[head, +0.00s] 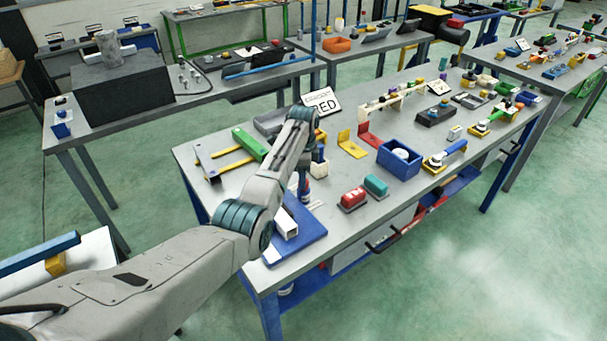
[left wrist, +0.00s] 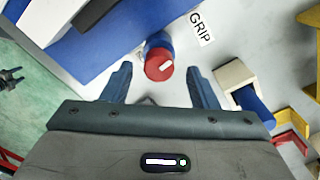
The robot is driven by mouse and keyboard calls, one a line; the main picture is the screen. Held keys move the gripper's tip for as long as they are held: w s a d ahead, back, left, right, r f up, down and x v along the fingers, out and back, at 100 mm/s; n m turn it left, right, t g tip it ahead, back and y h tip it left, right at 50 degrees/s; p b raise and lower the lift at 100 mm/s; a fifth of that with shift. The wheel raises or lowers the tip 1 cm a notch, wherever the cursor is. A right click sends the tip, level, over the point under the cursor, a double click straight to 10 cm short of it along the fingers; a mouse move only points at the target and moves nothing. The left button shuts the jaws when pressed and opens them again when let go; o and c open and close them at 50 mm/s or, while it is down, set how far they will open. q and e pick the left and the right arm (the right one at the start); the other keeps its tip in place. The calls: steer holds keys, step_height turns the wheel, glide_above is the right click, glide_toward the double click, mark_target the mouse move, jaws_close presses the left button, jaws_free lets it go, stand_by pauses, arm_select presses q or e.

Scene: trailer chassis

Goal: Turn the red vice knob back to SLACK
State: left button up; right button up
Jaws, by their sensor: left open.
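The red vice knob (left wrist: 159,66) sits on a short blue base and carries a white pointer mark. The mark points right and slightly up in the left wrist view. A white label reading GRIP (left wrist: 201,29) lies beyond the knob to the upper right; no SLACK label can be read. My left gripper (left wrist: 158,70) is open, with one finger on each side of the knob and gaps showing on both sides. In the head view my left gripper (head: 304,182) points down over the near bench, and my arm hides much of that spot.
A blue plate (head: 306,243) with a white block (head: 286,223) lies close by at the bench's front edge. A cream block with a blue cylinder (left wrist: 240,82) stands right of the fingers. Red and teal blocks (head: 353,199) and a blue bin (head: 398,163) stand further right.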

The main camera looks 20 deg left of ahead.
arm_select(q)
steer(key=shift+s+f, duration=0.1)
steer(key=shift+f, duration=0.6)
steer(key=shift+c, duration=1.1)
steer(key=c, duration=0.8)
steer(key=shift+o, duration=0.2)
arm_select(e)
steer(key=shift+w+a+r, duration=0.1)
steer(key=shift+r, duration=0.1)
